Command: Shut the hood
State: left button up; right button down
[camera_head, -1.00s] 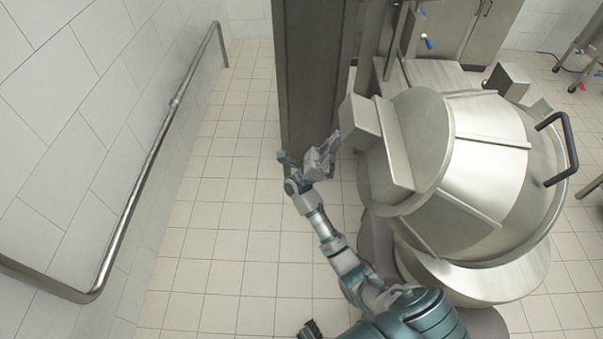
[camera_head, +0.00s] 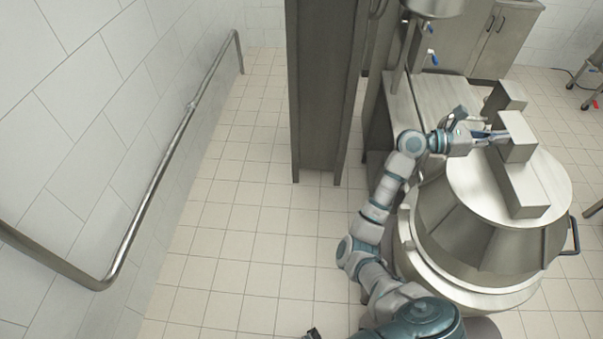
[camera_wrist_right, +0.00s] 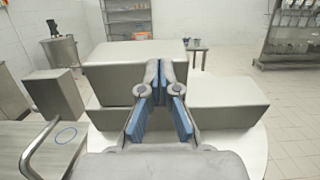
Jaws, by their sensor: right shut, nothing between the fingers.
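The hood (camera_head: 495,215) is the large steel cone-shaped cover of the machine, with a flat round top carrying a steel block (camera_head: 522,180). Its top faces up, and it looks nearly level over the round base (camera_head: 440,280). Its dark handle (camera_head: 575,238) shows at the right edge. My right gripper (camera_head: 500,138) is shut and empty, its fingertips at the left side of the block; I cannot tell whether they touch. In the right wrist view the fingers (camera_wrist_right: 160,80) point at the block (camera_wrist_right: 135,75). A dark tip (camera_head: 312,333) at the bottom edge may be my left gripper.
A dark steel column (camera_head: 325,90) stands left of the machine. A steel rail (camera_head: 165,165) runs along the left wall. The tiled floor (camera_head: 235,215) between them is clear. Steel cabinets (camera_head: 490,40) stand at the back.

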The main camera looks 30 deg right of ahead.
jog(key=shift+t+y, duration=0.6)
jog(key=shift+y, duration=0.3)
jog(key=s+d, duration=0.1)
jog(key=d, duration=0.1)
jog(key=s+d+f, duration=0.1)
jog(key=d, duration=0.1)
jog(key=s+d+f, duration=0.1)
jog(key=shift+s+d+f+p, duration=0.2)
jog(key=shift+s+d+p, duration=0.15)
jog(key=shift+s+d, duration=0.05)
jog(key=shift+s+d+f, duration=0.25)
jog(key=shift+s+d, duration=0.1)
jog(key=shift+d, duration=0.1)
pick_arm(q)
jog(key=s, duration=0.1)
jog(key=s+a, duration=0.1)
jog(key=s, duration=0.1)
jog(key=shift+s+a+f, duration=0.1)
jog(key=shift+a+f, duration=0.05)
jog(key=shift+f, duration=0.25)
jog(key=shift+f, duration=0.1)
pick_arm(e)
jog(key=shift+f, duration=0.1)
